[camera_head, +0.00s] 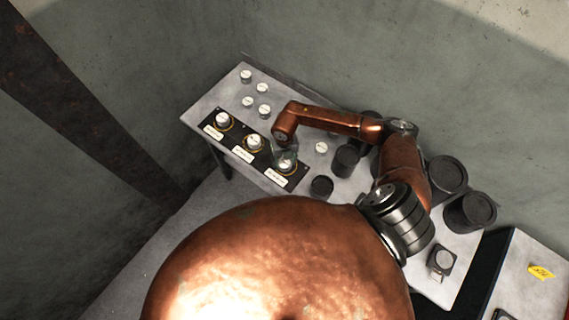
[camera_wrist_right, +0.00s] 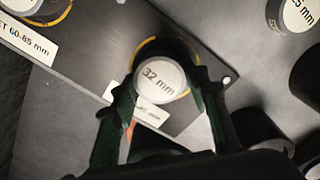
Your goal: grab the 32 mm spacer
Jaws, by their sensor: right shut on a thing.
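The 32 mm spacer (camera_wrist_right: 160,82) is a short cylinder with a white top marked "32 mm". It stands on a yellow-ringed spot of the dark label board (camera_wrist_right: 112,52). My right gripper (camera_wrist_right: 163,98) is shut on it, with one finger on each side, in the wrist view. In the head view the spacer (camera_head: 286,164) is at the right end of the board (camera_head: 239,138), with my right gripper (camera_head: 285,158) over it, partly hiding it. My left gripper is not in view.
Other white-topped spacers stand on the board (camera_head: 222,119) (camera_head: 254,142) and loose behind it (camera_head: 248,102). Several black cylinders (camera_head: 346,160) (camera_head: 446,174) stand to the right on the grey table (camera_head: 222,91). A wall rises behind the table.

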